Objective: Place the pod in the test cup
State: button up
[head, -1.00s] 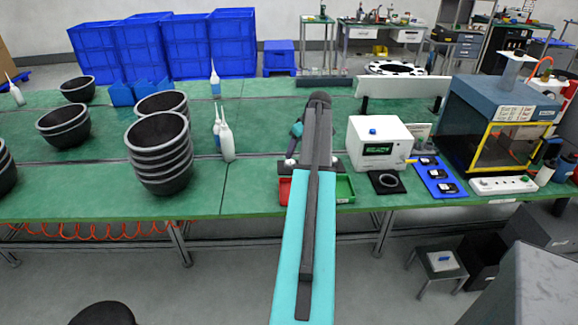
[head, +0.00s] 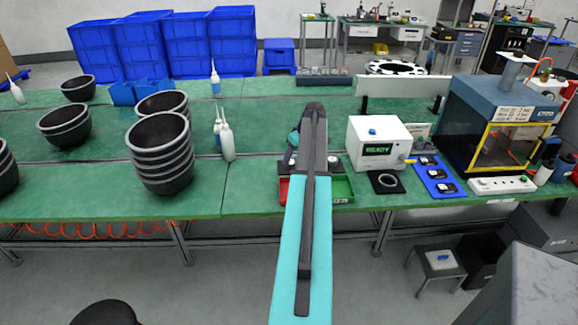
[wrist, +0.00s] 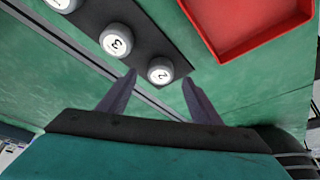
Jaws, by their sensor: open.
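In the wrist view, round grey pods with white numbered tops sit in a dark strip holder (wrist: 150,42). The pod marked 2 (wrist: 160,70) is at its near end, the pod marked 3 (wrist: 117,40) is beside it, and another pod (wrist: 62,3) is cut off at the top. My gripper (wrist: 158,77) is open and empty, its fingertips either side of the pod marked 2 in the picture; I cannot tell the height gap. In the head view my arm hides the gripper. A round ring-shaped cup (head: 387,180), apparently the test cup, sits on a black pad and looks empty.
A white tester box (head: 378,142) reading READY stands behind the cup. A red tray (wrist: 245,25) and a green tray (head: 342,189) lie near my arm. A blue mat (head: 437,177) and a power strip (head: 502,185) are right. Stacked black bowls (head: 160,155) and white bottles (head: 227,142) stand left.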

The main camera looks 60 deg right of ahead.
aim_at(291, 162)
jog(key=shift+p+x, duration=0.65)
jog(key=shift+x, duration=1.2)
jog(key=shift+w, duration=0.1)
jog(key=c, duration=1.2)
jog(key=shift+c, duration=0.2)
jog(key=shift+r, duration=0.1)
jog(key=shift+r+b, duration=0.9)
jog(key=shift+r, duration=0.75)
jog(key=s+a+b, duration=0.1)
jog(key=s+a, duration=0.2)
jog(key=a, duration=0.1)
jog(key=s+a+r+b, duration=0.1)
jog(key=s+a, duration=0.2)
jog(key=a, duration=0.1)
jog(key=s+a+b, duration=0.2)
jog(key=s+a, duration=0.1)
jog(key=a, duration=0.2)
jog(key=shift+s+r, duration=0.15)
jog(key=shift+r, duration=0.1)
jog(key=shift+a, duration=0.1)
